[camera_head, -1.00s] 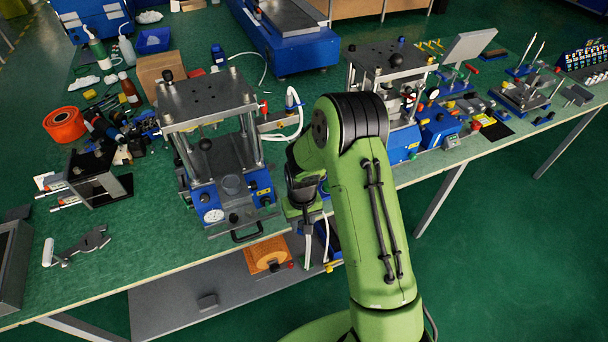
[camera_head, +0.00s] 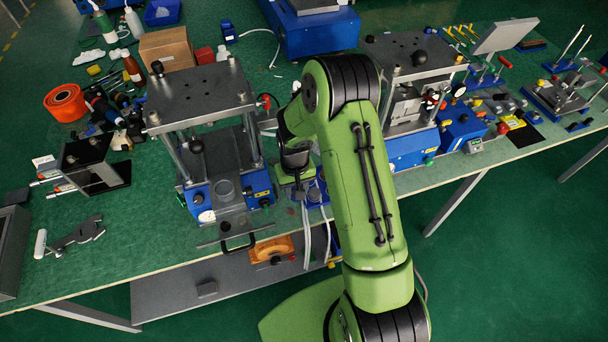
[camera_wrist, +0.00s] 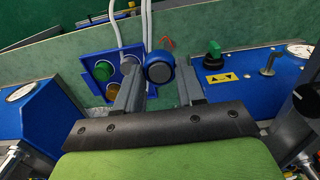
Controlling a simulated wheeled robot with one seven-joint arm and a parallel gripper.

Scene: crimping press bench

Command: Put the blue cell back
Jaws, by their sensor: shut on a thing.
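The blue cell (camera_wrist: 159,67) shows in the wrist view as a short round piece with a blue rim and a dark face. My gripper (camera_wrist: 158,88) is shut on it, with one grey finger at each side. In the head view my gripper (camera_head: 297,172) is over the front part of the bench, right of the left press (camera_head: 228,190). There my arm hides the fingers and the cell. Whether the cell touches anything beneath it cannot be told.
Blue press bodies flank the gripper in the wrist view, the right one with a green knob (camera_wrist: 213,48). A second press (camera_head: 412,100) stands right of my arm.

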